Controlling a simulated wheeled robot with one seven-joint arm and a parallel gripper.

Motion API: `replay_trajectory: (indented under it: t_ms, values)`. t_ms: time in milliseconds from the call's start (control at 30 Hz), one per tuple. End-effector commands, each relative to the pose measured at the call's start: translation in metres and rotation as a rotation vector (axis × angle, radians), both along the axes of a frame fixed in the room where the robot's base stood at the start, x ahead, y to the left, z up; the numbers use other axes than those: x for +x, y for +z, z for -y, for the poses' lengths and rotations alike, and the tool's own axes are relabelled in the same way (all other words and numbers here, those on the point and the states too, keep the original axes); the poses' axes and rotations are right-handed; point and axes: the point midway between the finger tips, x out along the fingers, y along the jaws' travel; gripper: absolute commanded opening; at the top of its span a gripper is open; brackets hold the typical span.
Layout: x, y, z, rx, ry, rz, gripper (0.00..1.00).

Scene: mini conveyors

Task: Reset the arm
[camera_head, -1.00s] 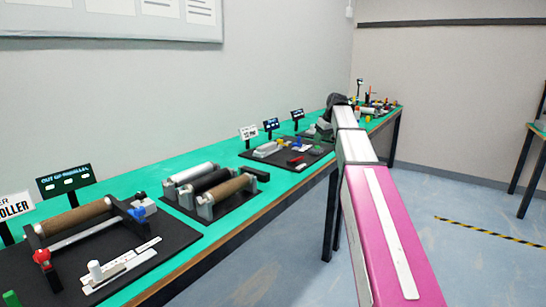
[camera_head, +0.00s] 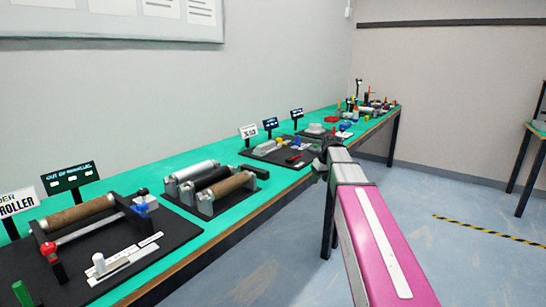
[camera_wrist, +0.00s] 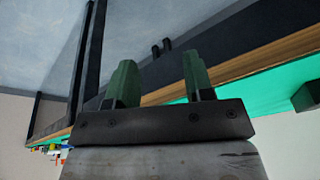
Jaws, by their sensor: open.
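My arm, pink and white, reaches forward along the front edge of the bench in the head view. My gripper (camera_wrist: 158,82) shows in the wrist view with two green-tipped fingers standing apart and nothing between them. In the head view the arm's dark end (camera_head: 326,158) is beside the bench's front edge, and the fingers cannot be made out there. The green bench top (camera_head: 150,180) runs along the wall. In the wrist view its wooden edge (camera_wrist: 235,62) passes behind the fingers; whether they touch it cannot be told.
Several roller units on black boards stand on the bench, including a near one (camera_head: 75,215) and a three-roller one (camera_head: 212,182). Small signs (camera_head: 270,124) stand behind them. Smaller coloured parts (camera_head: 370,105) crowd the far end. The floor (camera_head: 465,210) to the right is open.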

Motion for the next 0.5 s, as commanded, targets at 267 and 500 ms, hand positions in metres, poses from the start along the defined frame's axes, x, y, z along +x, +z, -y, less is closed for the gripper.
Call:
replay_trajectory:
  t_ms: [267,500]
  values:
    - [-0.091,-0.109,-0.009,-0.027,-0.147,-0.101,0.48]
    - [-0.171,-0.181,-0.014,-0.062,-0.27,-0.173,0.48]
